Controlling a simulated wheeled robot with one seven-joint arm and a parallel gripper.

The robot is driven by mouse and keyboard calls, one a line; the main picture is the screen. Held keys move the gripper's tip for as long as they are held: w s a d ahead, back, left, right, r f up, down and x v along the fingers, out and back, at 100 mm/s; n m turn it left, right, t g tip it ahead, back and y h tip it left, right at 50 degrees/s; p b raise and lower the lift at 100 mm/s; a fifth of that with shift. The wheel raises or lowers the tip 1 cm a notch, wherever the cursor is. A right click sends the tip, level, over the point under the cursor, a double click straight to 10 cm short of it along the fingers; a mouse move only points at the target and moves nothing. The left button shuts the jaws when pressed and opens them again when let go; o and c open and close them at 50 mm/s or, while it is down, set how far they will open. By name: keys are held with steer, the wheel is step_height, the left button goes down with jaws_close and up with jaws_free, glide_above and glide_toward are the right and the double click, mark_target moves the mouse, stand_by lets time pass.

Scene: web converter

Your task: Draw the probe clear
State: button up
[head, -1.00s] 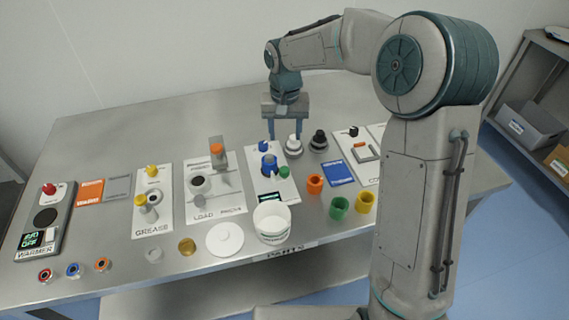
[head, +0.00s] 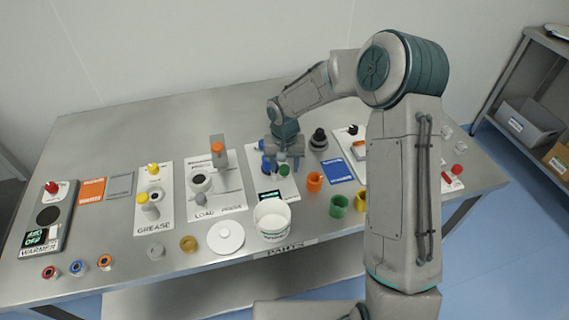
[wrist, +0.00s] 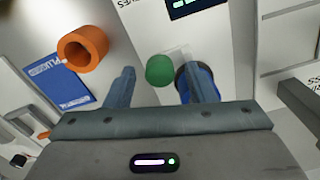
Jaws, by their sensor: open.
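The white panel (head: 258,192) with a small dark display carries a blue fitting (head: 266,166) and a green round-ended piece (head: 284,170), which may be the probe. My gripper (head: 283,166) is open and low over this panel, partly covering the fittings in the head view. In the wrist view my gripper (wrist: 158,64) has its fingers on either side of the green piece (wrist: 160,70), with gaps visible. The right finger overlaps the blue fitting (wrist: 208,82). A clear part shows beside the green piece. I cannot tell whether either finger touches anything.
The load press panel (head: 228,199) stands to the left, with a clear block and orange cap. A black knob (head: 319,140) is close on the right. Orange (head: 314,182), green (head: 338,205) and yellow cups and a white tub (head: 271,226) stand nearer the front.

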jaws_close()
steer(key=shift+s+d+b, duration=0.2)
steer(key=shift+s+b, duration=0.1)
steer(key=shift+s, duration=0.25)
steer(key=shift+s+d+b, duration=0.15)
steer(key=shift+s+b, duration=0.15)
steer(key=shift+s, duration=0.25)
jaws_free()
steer(key=shift+s, duration=0.1)
step_height(320, 180, up, 14)
steer(key=shift+b, duration=0.4)
